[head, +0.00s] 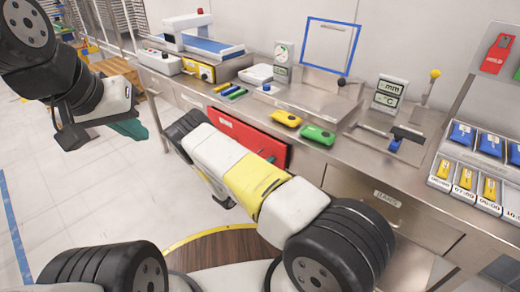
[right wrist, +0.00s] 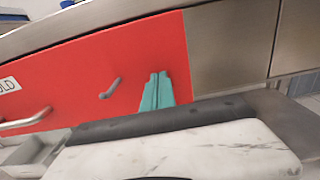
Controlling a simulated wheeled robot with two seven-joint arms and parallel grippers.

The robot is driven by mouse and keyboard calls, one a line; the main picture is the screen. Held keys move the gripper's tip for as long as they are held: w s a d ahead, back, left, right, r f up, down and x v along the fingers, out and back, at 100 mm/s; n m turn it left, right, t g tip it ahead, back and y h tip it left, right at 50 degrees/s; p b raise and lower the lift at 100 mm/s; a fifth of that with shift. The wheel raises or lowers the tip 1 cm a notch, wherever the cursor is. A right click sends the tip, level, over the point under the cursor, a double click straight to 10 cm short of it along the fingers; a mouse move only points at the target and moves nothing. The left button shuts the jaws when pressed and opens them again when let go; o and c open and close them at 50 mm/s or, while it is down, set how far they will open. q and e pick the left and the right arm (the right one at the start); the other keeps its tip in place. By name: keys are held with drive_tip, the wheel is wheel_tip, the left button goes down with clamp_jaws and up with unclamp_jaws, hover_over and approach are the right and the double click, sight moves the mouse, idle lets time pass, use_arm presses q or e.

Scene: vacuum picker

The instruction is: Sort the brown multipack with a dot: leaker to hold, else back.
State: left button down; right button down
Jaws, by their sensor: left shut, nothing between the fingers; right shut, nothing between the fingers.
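I see no brown multipack in either view. A red front with a label ending in "OLD" (right wrist: 90,70) fills much of the right wrist view, with a bar handle (right wrist: 25,121) and a small grey lever (right wrist: 109,88). The same red front (head: 272,150) shows under the bench in the head view, partly behind my right arm. My right gripper (right wrist: 155,90) has its teal fingers together, empty, in front of the red front; I cannot tell if they touch it. My left gripper (head: 130,128) is shut and empty over the floor at left.
A rack with blue and yellow packs (head: 465,178) stands at right.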

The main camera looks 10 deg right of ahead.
sight(277, 156)
idle(0.3)
drive_tip(key=x, duration=0.4)
drive_tip(key=shift+w+d, duration=0.15)
drive_tip(key=shift+d, duration=0.05)
drive_tip(key=shift+w+d+r, duration=0.1)
